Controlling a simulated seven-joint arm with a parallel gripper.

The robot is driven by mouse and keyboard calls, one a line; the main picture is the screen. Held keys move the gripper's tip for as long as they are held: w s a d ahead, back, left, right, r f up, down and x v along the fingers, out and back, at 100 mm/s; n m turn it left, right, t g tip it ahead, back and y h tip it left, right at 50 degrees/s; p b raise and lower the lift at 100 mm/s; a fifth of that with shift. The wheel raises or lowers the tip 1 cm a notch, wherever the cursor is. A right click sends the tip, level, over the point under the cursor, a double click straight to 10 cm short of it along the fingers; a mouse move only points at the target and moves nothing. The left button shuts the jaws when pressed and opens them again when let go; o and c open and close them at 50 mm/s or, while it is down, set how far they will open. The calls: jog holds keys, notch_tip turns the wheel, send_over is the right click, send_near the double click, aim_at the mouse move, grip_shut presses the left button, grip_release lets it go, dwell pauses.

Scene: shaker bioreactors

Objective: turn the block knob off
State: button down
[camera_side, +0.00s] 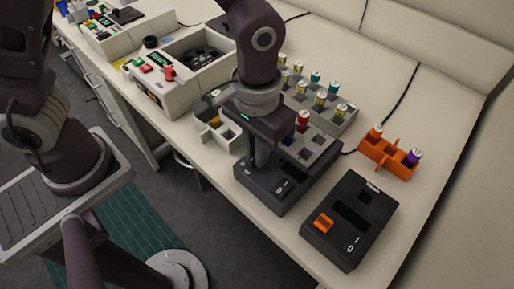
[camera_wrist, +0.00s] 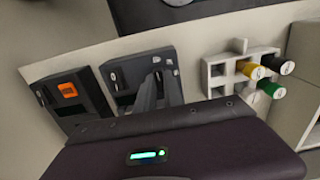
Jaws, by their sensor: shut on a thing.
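The block device is a dark box (camera_side: 290,204) with a grey block (camera_side: 318,147) on top. It also shows in the wrist view (camera_wrist: 122,78), with a small dark display. My gripper (camera_side: 258,165) reaches down to the front left of its top face, beside the 0/1 marks. In the wrist view my gripper (camera_wrist: 160,92) has its fingers close together over this device. It is shut on the block knob, which the fingers hide almost wholly. The knob's angle cannot be told.
A second dark device (camera_side: 350,225) with an orange knob (camera_side: 323,222) stands close on the right. An orange rack (camera_side: 388,153) stands behind it. A red-capped vial (camera_side: 303,120) stands at the block. A white holder (camera_side: 207,139) is close on the left. The bench's front edge is near.

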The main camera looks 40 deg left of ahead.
jog(key=c, duration=1.5)
grip_release()
jog(key=shift+o, duration=0.2)
notch_tip(320, 180, up, 6)
jog(key=shift+r, duration=0.1)
jog(key=shift+a+r, duration=0.1)
jog(key=shift+r, duration=0.5)
jog(key=s+a+r+t+h, duration=0.1)
jog(key=s+a+r+t, duration=0.15)
jog(key=a+r, duration=0.6)
jog(key=s+a+t+y, duration=0.1)
jog(key=s+a+t, duration=0.2)
jog(key=s+a, duration=0.5)
jog(key=shift+a+r, duration=0.25)
jog(key=shift+r, duration=0.2)
